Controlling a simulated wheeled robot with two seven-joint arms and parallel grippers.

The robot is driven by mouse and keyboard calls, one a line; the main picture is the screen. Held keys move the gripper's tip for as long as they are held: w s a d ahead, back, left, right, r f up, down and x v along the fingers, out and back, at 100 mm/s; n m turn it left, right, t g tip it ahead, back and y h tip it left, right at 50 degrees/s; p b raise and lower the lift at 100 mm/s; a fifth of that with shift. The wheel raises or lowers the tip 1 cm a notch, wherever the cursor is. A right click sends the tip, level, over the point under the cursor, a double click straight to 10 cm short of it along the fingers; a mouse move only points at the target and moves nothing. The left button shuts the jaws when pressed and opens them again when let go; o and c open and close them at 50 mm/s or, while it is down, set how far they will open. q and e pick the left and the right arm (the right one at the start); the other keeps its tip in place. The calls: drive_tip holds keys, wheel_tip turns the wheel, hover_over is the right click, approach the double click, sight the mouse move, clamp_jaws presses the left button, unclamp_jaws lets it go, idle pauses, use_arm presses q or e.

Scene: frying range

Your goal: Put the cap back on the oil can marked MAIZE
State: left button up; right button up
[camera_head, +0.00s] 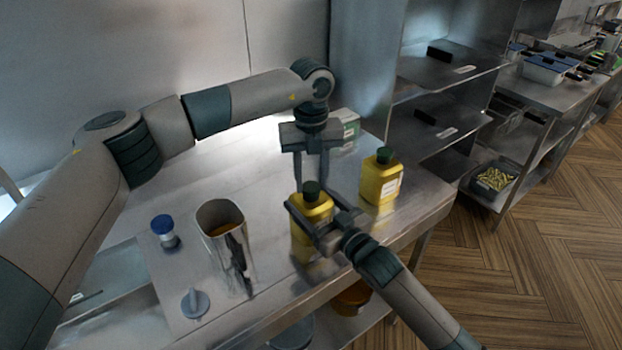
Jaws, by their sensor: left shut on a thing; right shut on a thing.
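A yellow oil can (303,246) stands upright near the front edge of the steel table. My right gripper (312,204) is shut on this can, with its fingers on either side of the upper body. A dark green cap (311,187) is at the can's mouth, and my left gripper (311,180) points down from above, shut on it. I cannot tell whether the cap is seated or just above the neck. A second yellow can (381,180) with a dark cap stands to the right, apart from both grippers. No MAIZE marking is readable on either can.
A steel container (222,218) stands left of the held can. A blue-topped shaker (164,230) and a grey-blue knob-like item (194,302) are further left. Open steel shelves (450,62) rise beyond the table's right end.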

use_arm(q)
drive_tip(key=m, duration=2)
drive_tip(key=shift+m, duration=0.3)
drive_tip(key=o, duration=1.2)
drive_tip(key=shift+c, duration=0.2)
drive_tip(key=shift+r, duration=0.1)
drive_tip(key=shift+r, duration=2.15)
drive_tip(key=shift+c, duration=0.4)
